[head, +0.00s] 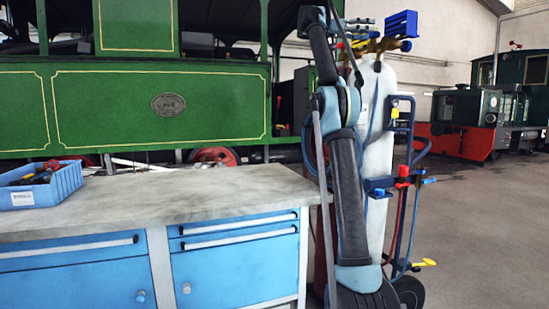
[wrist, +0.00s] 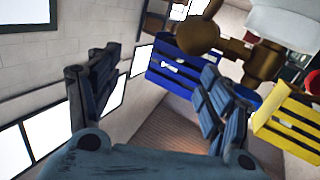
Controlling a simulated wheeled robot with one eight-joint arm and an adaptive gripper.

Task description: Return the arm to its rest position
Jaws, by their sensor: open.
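My gripper (wrist: 160,70) shows in the wrist view with its two dark blue padded fingers spread wide apart. I see nothing held between them. Beyond the fingers are a blue slatted part and brass fittings. In the head view my arm (head: 346,170) stands nearly upright in front of the gas bottle trolley, right of the workbench.
A white gas cylinder (head: 376,150) on a blue trolley (head: 405,190) stands close behind my arm, with a blue slatted part (head: 401,24) on top. A workbench (head: 130,195) carries a blue bin (head: 62,183). A green tram (head: 110,110) stands behind. Open floor (head: 490,220) lies right.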

